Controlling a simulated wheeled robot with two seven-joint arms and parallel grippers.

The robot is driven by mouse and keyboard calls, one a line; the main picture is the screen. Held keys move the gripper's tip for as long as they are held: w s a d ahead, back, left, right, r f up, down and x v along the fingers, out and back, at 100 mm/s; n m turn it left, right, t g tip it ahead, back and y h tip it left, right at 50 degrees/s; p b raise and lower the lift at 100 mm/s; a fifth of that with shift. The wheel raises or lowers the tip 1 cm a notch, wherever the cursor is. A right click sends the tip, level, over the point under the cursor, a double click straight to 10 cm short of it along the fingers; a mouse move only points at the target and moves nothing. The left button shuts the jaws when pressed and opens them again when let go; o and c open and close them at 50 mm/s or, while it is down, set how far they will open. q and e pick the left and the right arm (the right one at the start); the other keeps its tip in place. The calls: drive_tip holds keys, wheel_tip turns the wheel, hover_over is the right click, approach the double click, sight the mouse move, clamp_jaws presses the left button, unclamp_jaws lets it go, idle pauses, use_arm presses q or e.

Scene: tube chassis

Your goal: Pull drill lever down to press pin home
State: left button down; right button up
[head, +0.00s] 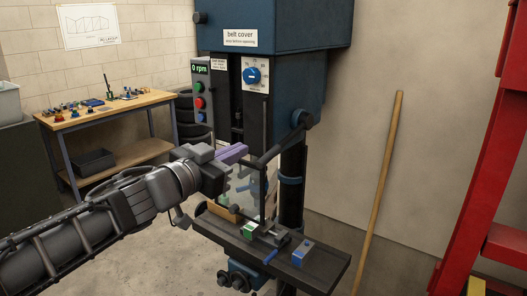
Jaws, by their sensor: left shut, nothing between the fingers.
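The dark blue drill press (278,30) stands in the middle of the head view. Its dark lever (275,152) has a round knob at the upper right and a bar slanting down to the left. My left gripper (238,153) comes in from the left, shut and empty, with purple on its fingers. Its tips are close to the lower left end of the slanting bar; I cannot tell whether they touch. A clear guard and small parts lie partly behind the gripper. The pin cannot be made out. My right gripper is not in view.
The press table (325,262) carries a vise with green and blue parts (302,252). A workbench (105,108) with small parts stands at the back left. A wooden pole (380,190) leans on the wall, and a red frame (480,150) stands at the right.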

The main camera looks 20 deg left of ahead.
use_arm(q)
drive_tip(key=shift+w, duration=0.1)
drive_tip(key=b, duration=0.2)
hover_over(262, 160)
drive_tip(key=s, duration=0.2)
drive_tip(key=f, duration=0.1)
drive_tip(key=w+f+b, duration=0.1)
drive_tip(key=f+b, duration=0.1)
drive_tip(key=shift+w+d, duration=0.2)
drive_tip(key=shift+w, duration=0.05)
drive_tip(key=shift+w+a+f+b, duration=0.15)
drive_tip(key=shift+w+f+b, duration=0.05)
drive_tip(key=shift+f+b, duration=0.45)
